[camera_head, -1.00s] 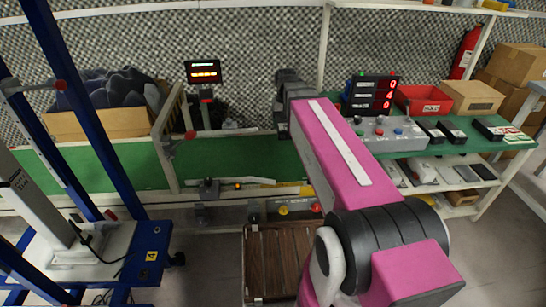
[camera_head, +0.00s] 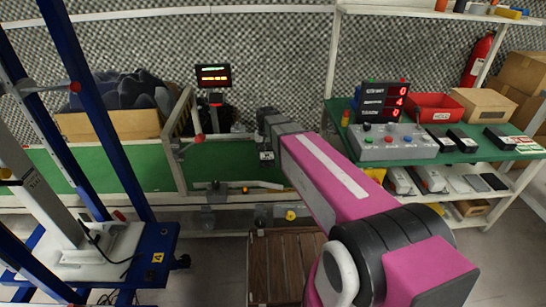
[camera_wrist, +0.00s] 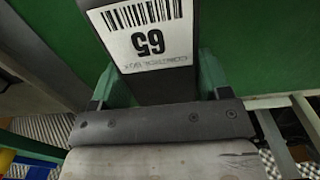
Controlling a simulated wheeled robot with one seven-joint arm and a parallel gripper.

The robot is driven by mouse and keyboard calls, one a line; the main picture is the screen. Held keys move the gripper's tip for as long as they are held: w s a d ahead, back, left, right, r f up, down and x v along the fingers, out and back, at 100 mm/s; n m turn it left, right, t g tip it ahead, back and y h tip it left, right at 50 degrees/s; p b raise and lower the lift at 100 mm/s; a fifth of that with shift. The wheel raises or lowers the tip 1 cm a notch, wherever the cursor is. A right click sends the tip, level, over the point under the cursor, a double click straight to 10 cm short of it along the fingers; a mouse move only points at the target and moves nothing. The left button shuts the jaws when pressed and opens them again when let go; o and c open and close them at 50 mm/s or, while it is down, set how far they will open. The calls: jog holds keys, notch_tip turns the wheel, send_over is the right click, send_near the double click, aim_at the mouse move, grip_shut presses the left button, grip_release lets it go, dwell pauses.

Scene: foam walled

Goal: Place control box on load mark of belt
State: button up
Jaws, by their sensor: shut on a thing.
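My gripper (camera_wrist: 158,78) is shut on the control box (camera_wrist: 150,70), a dark box with a white barcode label reading 65. One green finger shows on each side of the box. In the head view my gripper (camera_head: 267,148) is over the near right part of the green belt (camera_head: 225,168), and the box is mostly hidden there. In the wrist view the green belt surface (camera_wrist: 262,45) lies behind the box. I cannot tell whether the box touches it. I cannot make out the load mark.
A belt frame post (camera_head: 178,150) and a lit display (camera_head: 213,76) stand left of my gripper. A green bench at right holds a grey button panel (camera_head: 395,148), dark boxes (camera_head: 462,140) and a red bin (camera_head: 433,106). A blue-framed cart (camera_head: 140,265) stands at left. A brown slatted pallet (camera_head: 285,265) is below.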

jog(key=w+f, duration=0.1)
jog(key=w, duration=0.1)
jog(key=w+d+f, duration=0.1)
jog(key=w+f, duration=0.1)
jog(key=w, duration=0.1)
jog(key=w+d+f, duration=0.1)
jog(key=w+f, duration=0.1)
jog(key=w, duration=0.1)
jog(key=shift+w, duration=0.1)
jog(key=shift+f, duration=2)
jog(key=shift+f, duration=0.15)
jog(key=o, duration=1.1)
notch_tip(320, 180, up, 12)
jog(key=s+d+f, duration=0.1)
jog(key=s+d, duration=0.3)
jog(key=s, duration=0.4)
jog(key=s+d+f, duration=0.2)
jog(key=s+d, duration=0.3)
jog(key=s, duration=0.3)
jog(key=s+d+f, duration=0.1)
jog(key=s+d, duration=0.4)
jog(key=s, duration=0.3)
jog(key=shift+d+f, duration=0.25)
